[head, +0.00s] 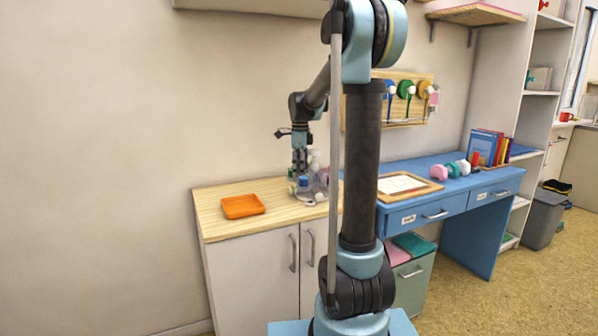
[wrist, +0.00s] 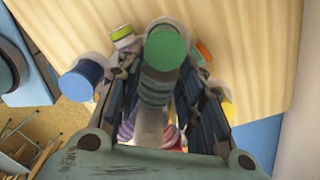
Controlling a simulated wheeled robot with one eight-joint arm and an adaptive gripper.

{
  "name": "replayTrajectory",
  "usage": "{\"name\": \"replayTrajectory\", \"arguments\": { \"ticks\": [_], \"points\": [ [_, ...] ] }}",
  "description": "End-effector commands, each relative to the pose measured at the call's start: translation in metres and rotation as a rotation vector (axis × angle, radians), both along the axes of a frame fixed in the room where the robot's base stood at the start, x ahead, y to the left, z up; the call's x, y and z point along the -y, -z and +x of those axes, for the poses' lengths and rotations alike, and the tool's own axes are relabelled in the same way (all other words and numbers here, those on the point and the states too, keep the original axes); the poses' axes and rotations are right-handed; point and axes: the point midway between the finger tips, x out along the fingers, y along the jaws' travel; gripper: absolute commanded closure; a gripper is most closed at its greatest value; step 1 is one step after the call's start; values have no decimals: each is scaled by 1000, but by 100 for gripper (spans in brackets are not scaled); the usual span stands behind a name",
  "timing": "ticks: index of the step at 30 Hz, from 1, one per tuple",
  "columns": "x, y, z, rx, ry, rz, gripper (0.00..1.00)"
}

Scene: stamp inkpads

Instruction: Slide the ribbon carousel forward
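The ribbon carousel (head: 322,184) appears as a cluster of small coloured pieces on the wooden cabinet top, by the wall end nearest the blue desk. My gripper (head: 301,172) points down at it from above and hides part of it. In the wrist view my gripper (wrist: 161,68) has its fingers on either side of a green-topped upright piece (wrist: 165,47). I cannot tell whether the fingers touch it. A blue-topped piece (wrist: 80,80) lies outside the left finger, and a yellow-green one (wrist: 122,36) is near its tip. Purple and red pieces show between the fingers.
The blue desk (head: 450,190) on the right bears a framed sheet (head: 403,186) and several coloured pieces. The wall stands close behind. The cabinet's front strip looks clear.

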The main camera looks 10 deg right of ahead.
Motion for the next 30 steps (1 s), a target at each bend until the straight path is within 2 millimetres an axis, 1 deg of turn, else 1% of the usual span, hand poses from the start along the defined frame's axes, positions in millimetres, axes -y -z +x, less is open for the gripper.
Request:
{"name": "replayTrajectory", "arguments": {
  "ticks": [1, 2, 3, 5, 6, 14, 30],
  "points": [
    [0, 0, 0, 0, 0, 0, 67],
    [0, 0, 0, 0, 0, 0, 74],
    [0, 0, 0, 0, 0, 0, 83],
    [0, 0, 0, 0, 0, 0, 97],
    [0, 0, 0, 0, 0, 0, 100],
    [0, 0, 0, 0, 0, 0, 100],
    [5, 0, -11, -2, 6, 0, 100]
  ]
}}
